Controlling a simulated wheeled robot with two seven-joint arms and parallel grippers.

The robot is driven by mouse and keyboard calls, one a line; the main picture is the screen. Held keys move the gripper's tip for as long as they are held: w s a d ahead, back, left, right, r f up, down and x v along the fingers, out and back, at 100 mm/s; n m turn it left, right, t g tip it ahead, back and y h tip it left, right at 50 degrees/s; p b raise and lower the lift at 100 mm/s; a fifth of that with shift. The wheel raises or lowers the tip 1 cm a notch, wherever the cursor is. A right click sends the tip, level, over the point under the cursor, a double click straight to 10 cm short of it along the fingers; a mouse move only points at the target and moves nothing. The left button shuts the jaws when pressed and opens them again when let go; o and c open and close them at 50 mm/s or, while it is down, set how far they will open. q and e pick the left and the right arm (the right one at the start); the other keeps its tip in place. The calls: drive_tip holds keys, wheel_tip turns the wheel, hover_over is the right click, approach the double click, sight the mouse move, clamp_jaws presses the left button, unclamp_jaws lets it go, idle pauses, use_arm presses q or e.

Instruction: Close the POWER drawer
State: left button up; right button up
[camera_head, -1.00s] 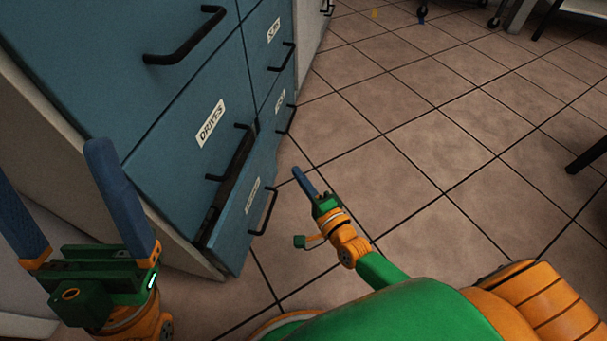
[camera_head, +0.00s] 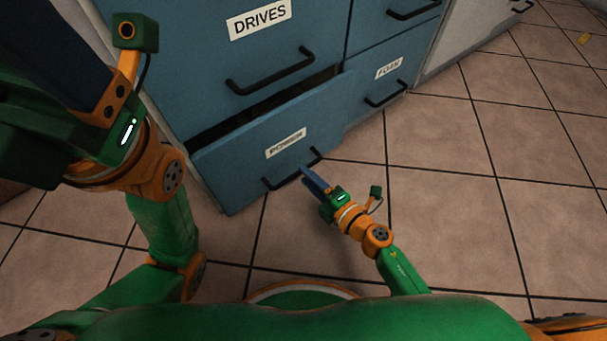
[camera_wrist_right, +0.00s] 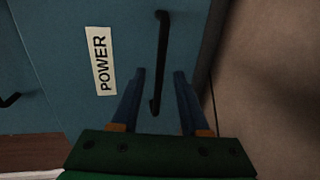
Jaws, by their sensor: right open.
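The POWER drawer (camera_head: 228,168) is the blue bottom drawer under the DRIVES drawer (camera_head: 200,75). It stands partly open, with a dark gap above its front. Its black bar handle (camera_head: 275,183) also shows in the right wrist view (camera_wrist_right: 161,45), beside the POWER label (camera_wrist_right: 100,62). My right gripper (camera_head: 309,176) is at the right end of this handle. In the right wrist view its open blue fingers (camera_wrist_right: 160,73) lie on either side of the handle's lower end; contact cannot be told. My left gripper (camera_head: 65,65) is at the upper left, its fingertips out of view.
The FOAM drawer (camera_head: 405,72) is to the right and looks shut. My left arm stands close to the cabinet's left side.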

drive_tip(key=x, duration=0.3)
drive_tip(key=shift+w+a+b, duration=0.2)
drive_tip(key=shift+a+b, duration=0.05)
drive_tip(key=shift+b, duration=0.15)
clamp_jaws()
drive_tip(key=shift+d, duration=0.1)
idle(0.9)
